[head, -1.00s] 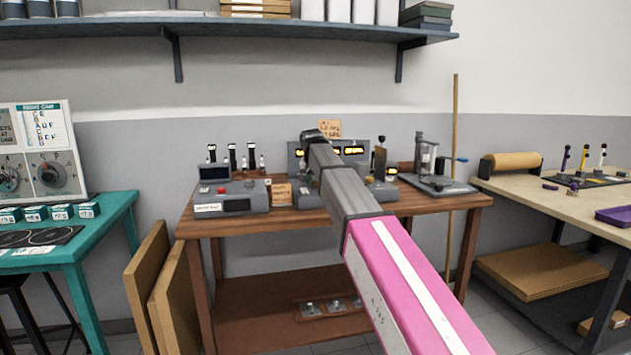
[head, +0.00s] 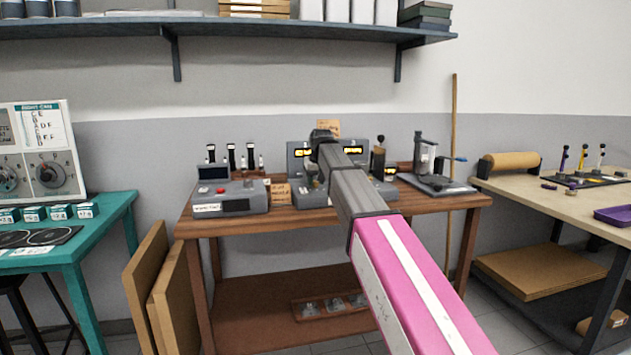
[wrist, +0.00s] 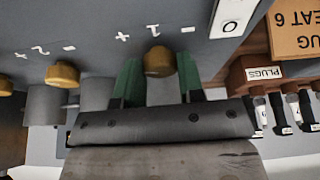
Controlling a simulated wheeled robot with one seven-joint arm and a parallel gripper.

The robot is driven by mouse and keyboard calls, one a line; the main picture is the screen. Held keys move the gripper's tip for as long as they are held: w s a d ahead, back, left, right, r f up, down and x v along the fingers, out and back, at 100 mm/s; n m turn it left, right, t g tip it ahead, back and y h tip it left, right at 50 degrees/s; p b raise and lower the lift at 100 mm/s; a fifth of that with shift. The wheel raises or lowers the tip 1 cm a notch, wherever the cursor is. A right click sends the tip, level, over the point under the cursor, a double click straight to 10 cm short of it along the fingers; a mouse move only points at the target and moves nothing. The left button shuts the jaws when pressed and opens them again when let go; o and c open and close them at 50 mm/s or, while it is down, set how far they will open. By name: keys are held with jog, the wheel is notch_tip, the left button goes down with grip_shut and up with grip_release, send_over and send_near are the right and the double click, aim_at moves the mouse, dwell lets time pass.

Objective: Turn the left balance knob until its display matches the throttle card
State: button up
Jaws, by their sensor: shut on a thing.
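In the wrist view, my gripper (wrist: 160,82) has its two green fingers on either side of a round brass knob (wrist: 161,60), shut on it. The knob sits below a white "1" with plus and minus marks on a grey panel (wrist: 100,18). A second brass knob (wrist: 62,74), by the "2", is apart to the left. In the head view, the grey console has lit yellow displays (head: 302,152); my arm covers part of them, and their readings are too small to tell. A tan card (head: 328,127) stands above the console, its writing unreadable. My gripper is hidden there.
A grey box with a red button (head: 230,198) stands left on the wooden bench (head: 335,216). A press-like stand (head: 436,180) is at the right. In the wrist view, a "PLUGS" block (wrist: 262,74) lies right of the panel.

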dwell(0.4)
jog(key=o, duration=0.9)
jog(key=v, duration=1)
jog(key=shift+s+d+r, duration=0.1)
jog(key=shift+s+r, duration=0.05)
jog(key=shift+r, duration=0.2)
